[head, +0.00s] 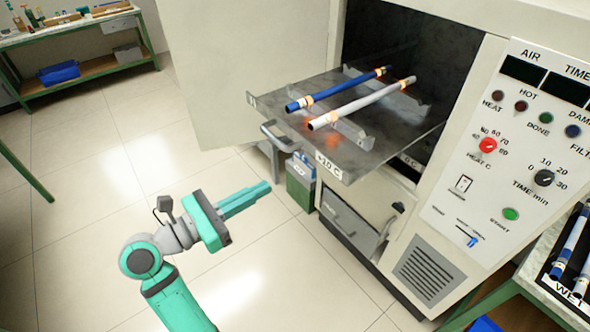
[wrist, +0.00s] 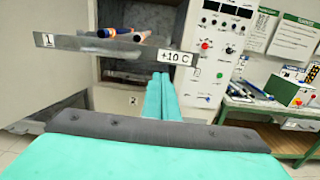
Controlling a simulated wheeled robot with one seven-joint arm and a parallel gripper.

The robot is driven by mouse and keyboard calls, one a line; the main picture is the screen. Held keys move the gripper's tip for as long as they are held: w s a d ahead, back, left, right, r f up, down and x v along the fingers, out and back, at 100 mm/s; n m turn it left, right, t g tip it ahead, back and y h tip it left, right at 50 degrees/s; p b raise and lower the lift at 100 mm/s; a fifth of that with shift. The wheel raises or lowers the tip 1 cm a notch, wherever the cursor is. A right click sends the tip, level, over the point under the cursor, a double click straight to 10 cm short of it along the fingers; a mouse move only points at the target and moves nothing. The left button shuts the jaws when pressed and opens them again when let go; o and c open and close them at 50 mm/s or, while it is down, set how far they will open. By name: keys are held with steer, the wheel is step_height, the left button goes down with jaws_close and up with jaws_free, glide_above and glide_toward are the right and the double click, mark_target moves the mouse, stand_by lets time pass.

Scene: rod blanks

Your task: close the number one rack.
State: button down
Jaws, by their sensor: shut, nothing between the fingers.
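The number one rack (head: 265,108) is a grey metal shelf pulled well out of the dark oven chamber (head: 385,45). It carries a blue rod (head: 335,90) and a white rod (head: 360,105), both with orange-glowing bands, on raised supports. In the wrist view the rack's front edge (wrist: 75,43) bears a "1" tag at left and a "+10 C" tag at right. My gripper (head: 268,188) is shut and empty, in front of and below the rack, apart from it. Its teal fingers (wrist: 160,95) also show in the wrist view, pointing toward the oven below the "+10 C" tag.
The oven door (head: 240,60) stands open at left. A control panel (head: 500,150) is right of the chamber. A green canister (head: 300,182) stands on the floor below the rack. A table with rods marked WET (head: 570,290) is at lower right.

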mark_target(318, 159)
steer(key=x, duration=1.4)
